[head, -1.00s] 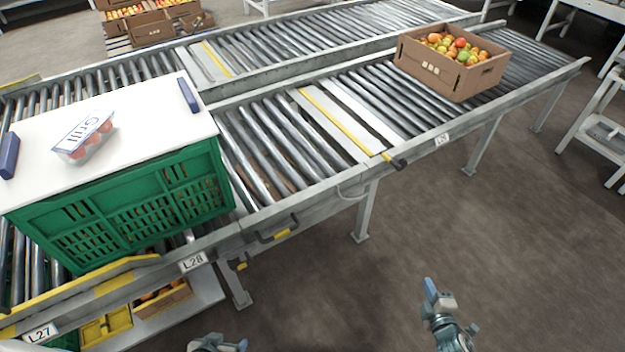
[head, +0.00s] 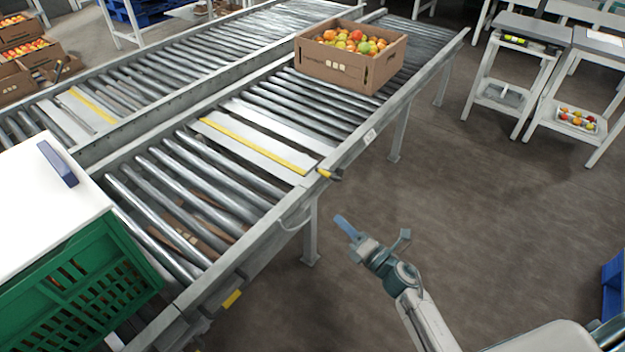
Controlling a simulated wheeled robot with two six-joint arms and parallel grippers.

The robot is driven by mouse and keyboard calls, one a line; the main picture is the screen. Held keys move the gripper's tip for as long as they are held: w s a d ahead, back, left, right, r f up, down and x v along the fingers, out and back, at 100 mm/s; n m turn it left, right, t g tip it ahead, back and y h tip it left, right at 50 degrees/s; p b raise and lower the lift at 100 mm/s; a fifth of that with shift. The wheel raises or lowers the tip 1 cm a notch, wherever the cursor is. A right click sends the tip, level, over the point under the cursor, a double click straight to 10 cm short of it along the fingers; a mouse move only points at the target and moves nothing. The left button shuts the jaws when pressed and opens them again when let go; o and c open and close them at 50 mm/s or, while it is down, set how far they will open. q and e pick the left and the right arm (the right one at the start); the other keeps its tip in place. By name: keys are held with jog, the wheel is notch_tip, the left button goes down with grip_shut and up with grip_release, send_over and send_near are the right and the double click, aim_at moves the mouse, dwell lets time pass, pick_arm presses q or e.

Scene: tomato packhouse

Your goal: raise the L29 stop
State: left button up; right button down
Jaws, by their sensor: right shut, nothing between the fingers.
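The L29 stop shows as a yellow-edged bar (head: 252,145) lying low across the near conveyor between two pale plates. Its small handle (head: 328,174), black and yellow, sticks out at the conveyor's front rail. A white label (head: 370,137) is on the rail to the right of the handle, too small to read now. My right gripper (head: 346,228) is shut and empty, over the floor in front of the rail. In the picture it is a little below the handle and apart from it. My left gripper is out of view.
A cardboard box of tomatoes (head: 348,72) sits on the rollers beyond the stop. A green crate (head: 85,290) with a white board (head: 40,205) on top is at the left. Side tables (head: 515,65) stand at the back right. The floor between is clear.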

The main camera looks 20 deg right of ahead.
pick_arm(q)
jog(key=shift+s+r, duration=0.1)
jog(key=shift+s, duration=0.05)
pick_arm(e)
jog(key=shift+s+r, duration=0.1)
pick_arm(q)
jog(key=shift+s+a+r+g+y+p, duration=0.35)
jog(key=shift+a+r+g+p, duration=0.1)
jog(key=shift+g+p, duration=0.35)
pick_arm(e)
jog(key=w+a+r, duration=0.1)
jog(key=w+r, duration=0.2)
jog(key=w, duration=0.8)
jog(key=shift+a+r, duration=0.25)
jog(key=shift+a, duration=0.1)
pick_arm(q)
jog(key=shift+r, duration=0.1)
